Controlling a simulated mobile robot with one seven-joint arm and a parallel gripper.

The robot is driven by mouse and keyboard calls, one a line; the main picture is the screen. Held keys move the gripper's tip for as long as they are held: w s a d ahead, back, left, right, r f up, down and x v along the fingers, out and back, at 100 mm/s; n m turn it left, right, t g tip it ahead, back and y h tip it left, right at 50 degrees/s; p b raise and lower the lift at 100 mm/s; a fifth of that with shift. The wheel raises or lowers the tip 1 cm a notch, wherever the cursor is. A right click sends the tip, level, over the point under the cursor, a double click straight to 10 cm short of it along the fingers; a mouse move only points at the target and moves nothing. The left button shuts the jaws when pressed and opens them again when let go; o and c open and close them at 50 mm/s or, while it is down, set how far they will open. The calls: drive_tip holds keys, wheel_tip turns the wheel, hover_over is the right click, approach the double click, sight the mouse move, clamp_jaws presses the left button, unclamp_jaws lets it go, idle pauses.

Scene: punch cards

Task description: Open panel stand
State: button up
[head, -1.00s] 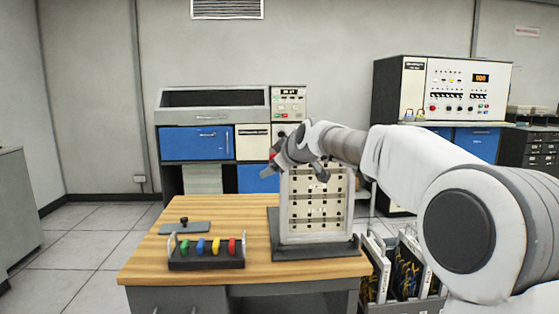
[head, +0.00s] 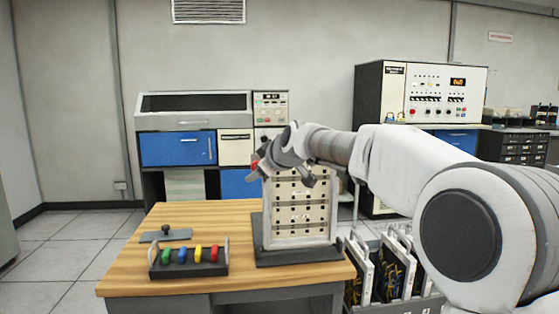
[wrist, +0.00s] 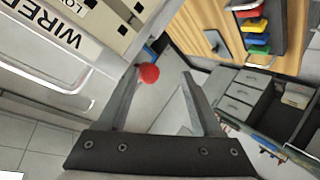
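The panel stand is a pale upright frame on a dark base plate (head: 300,256) on the wooden table. It holds a cream panel (head: 300,215) with rows of dark holes. A red ball knob (head: 255,164) shows at its upper left, beside my gripper; it also shows in the wrist view (wrist: 149,73). My gripper (head: 283,178) is in front of the stand's top and hides part of it. In the wrist view my gripper (wrist: 160,75) has its fingers apart. The knob appears between them, nearer the left fingertip; I cannot tell whether they touch.
A dark rack (head: 188,262) with green, blue, yellow and red pieces stands at the table's front left. A grey plate with a black knob (head: 165,233) lies behind it. A bin of wired panels (head: 395,275) stands right of the table. Consoles line the back wall.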

drive_tip(key=v, duration=1.5)
drive_tip(key=shift+d+b, duration=0.3)
drive_tip(key=shift+d, duration=0.05)
drive_tip(key=shift+w+f, duration=0.1)
drive_tip(key=shift+f, duration=0.15)
